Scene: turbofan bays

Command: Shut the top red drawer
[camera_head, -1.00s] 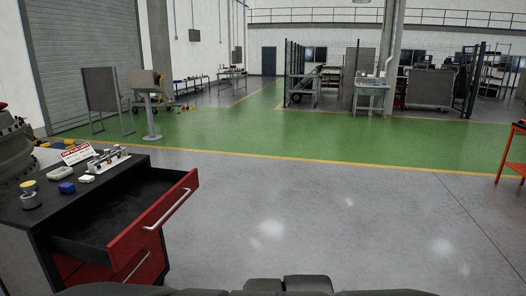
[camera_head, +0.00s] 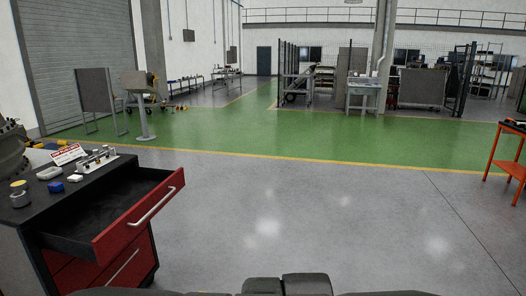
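The top red drawer (camera_head: 140,216) of the dark tool cabinet (camera_head: 32,231) stands pulled out at the left of the head view. Its black inside looks empty, and a silver bar handle (camera_head: 152,207) runs along its red front. Below it, more red drawers with a handle (camera_head: 122,267) look closed. My gripper is not in view. Only dark parts of my own body show at the bottom edge.
On the cabinet top are a yellow-capped jar (camera_head: 19,193), a blue block (camera_head: 56,186), a white dish (camera_head: 49,173), a sign (camera_head: 68,153) and a metal fixture (camera_head: 97,158). The grey floor (camera_head: 300,210) right of the drawer is clear. An orange cart (camera_head: 507,160) stands far right.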

